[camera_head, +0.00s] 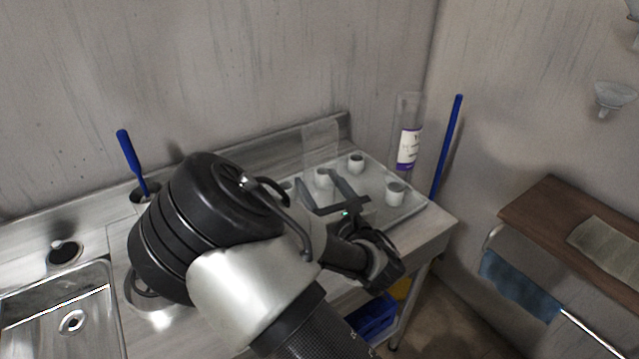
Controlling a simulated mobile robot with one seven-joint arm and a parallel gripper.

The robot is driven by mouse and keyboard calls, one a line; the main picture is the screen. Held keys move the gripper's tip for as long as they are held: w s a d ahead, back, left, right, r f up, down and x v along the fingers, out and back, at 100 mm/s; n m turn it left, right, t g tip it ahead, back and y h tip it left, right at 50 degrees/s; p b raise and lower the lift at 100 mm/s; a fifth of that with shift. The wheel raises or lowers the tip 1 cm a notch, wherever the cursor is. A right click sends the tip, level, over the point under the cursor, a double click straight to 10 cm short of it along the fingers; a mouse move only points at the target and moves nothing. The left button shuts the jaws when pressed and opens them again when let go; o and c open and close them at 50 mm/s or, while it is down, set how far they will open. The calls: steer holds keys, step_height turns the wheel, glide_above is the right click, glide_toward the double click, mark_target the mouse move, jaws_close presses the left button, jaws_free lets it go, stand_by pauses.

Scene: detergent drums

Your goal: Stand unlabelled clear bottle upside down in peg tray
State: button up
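The unlabelled clear bottle (320,142) is a faint, nearly see-through upright shape at the back of the peg tray (408,212). Its lower part overlaps a white peg (323,178); I cannot clearly see whether it is seated around it. The tray is a clear plate with several short white pegs. My gripper (316,179) is over the tray with its two fingers spread apart, their tips by the bottle's lower end. I cannot tell whether they touch the bottle. My arm hides the tray's front left part.
A clear bottle with a white and purple label (409,145) stands at the tray's back right. A blue-handled tool (132,158) stands in a holder at left, near the sink (72,322). Another blue stick (446,148) leans right of the counter. A wooden shelf (555,225) is at right.

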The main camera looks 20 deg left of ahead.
steer(key=o, duration=1.1)
steer(key=v, duration=0.9)
steer(key=shift+b, duration=0.3)
steer(key=r+p, duration=0.1)
steer(key=p, duration=0.2)
steer(key=shift+s+d+r, duration=0.1)
steer(key=shift+s, duration=0.05)
steer(key=f+p+v, duration=0.1)
steer(key=p+v, duration=0.7)
steer(key=p, duration=0.1)
